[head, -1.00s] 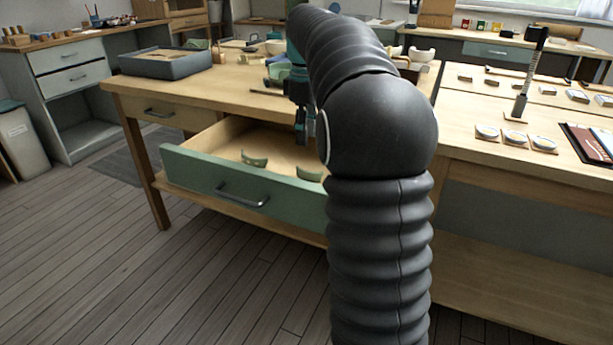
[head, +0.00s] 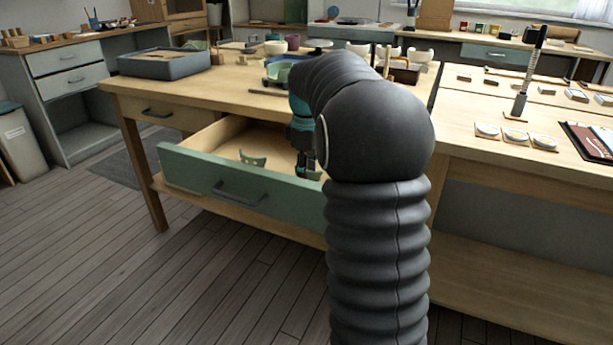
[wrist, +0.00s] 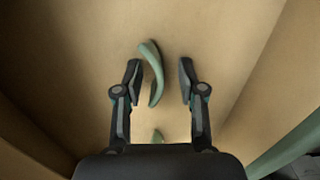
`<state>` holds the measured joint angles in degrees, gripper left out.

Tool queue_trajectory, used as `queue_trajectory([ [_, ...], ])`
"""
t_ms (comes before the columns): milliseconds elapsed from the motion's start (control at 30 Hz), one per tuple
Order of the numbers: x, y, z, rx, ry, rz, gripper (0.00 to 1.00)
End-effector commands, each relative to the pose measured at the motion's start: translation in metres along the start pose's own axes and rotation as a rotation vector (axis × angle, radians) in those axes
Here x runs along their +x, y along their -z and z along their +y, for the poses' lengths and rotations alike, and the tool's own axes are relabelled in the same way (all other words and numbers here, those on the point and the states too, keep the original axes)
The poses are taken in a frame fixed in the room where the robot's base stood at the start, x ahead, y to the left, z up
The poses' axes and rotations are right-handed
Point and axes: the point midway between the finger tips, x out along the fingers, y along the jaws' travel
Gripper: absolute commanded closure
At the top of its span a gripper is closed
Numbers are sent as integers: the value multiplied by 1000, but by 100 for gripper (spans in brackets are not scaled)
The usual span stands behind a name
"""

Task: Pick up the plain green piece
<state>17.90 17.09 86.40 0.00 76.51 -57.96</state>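A curved green piece (wrist: 153,72) lies on the drawer floor in the wrist view, its lower part between my fingertips and nearer the left one. No gold seam shows on it. My gripper (wrist: 160,78) is open, with gaps to the piece. In the head view one green piece (head: 253,160) stands in the drawer, left of my gripper (head: 305,172). My gripper is low in the drawer and largely hides the spot of the right-hand piece.
The open drawer has a green front (head: 238,192) and wooden walls close around my gripper. The wooden table (head: 215,95) above it holds a grey tray (head: 165,63) and several bowls. Another bench (head: 475,120) stands to the right.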

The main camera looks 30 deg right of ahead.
Motion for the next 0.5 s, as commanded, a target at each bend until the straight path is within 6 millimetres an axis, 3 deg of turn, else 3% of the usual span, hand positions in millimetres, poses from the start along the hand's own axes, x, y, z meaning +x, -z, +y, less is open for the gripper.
queue_trajectory([
  [200,0,0,0,0,0,0,62],
  [367,0,0,0,0,0,0,100],
  [500,0,0,0,0,0,0,100],
])
